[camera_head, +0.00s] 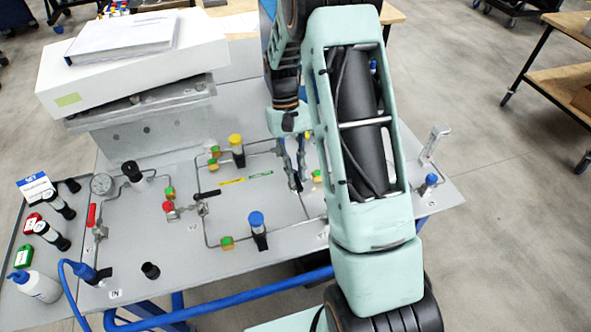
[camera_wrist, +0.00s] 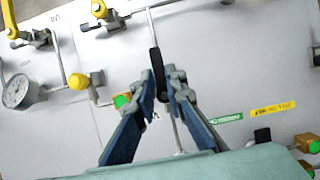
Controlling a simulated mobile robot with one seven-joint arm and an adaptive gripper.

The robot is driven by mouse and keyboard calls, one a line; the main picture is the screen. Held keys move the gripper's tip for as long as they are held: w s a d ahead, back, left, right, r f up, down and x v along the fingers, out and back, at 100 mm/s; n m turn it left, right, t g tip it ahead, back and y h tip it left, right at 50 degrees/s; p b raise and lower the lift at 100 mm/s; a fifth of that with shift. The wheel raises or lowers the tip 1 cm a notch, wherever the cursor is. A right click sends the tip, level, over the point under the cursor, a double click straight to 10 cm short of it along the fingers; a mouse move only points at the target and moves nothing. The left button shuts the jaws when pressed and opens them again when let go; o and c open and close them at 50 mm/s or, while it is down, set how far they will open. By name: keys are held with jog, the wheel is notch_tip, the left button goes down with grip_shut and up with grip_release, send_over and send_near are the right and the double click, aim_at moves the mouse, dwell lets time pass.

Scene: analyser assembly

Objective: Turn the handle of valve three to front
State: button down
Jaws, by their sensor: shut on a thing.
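My gripper (camera_wrist: 161,84) is closed around a black valve handle (camera_wrist: 156,62) above the grey panel. The handle stands between the two fingertips in the wrist view, with its far end sticking out past them. In the head view my gripper (camera_head: 291,165) is on the right half of the panel, left of my arm. There the fingers and arm cover most of this valve, and its number cannot be read. Another valve with a black handle (camera_head: 209,194) sits further left in the head view.
The grey panel (camera_head: 283,213) carries thin metal pipes and a yellow-capped part (camera_head: 236,141). A blue-capped part (camera_head: 256,219) stands nearer the front. A pressure gauge (camera_head: 102,184), bottle (camera_head: 38,287) and white box (camera_head: 125,75) are on the left.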

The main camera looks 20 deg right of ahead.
jog(key=c, duration=2)
grip_release()
jog(key=shift+o, duration=0.2)
jog(key=v, duration=1.2)
jog(key=shift+r, duration=0.15)
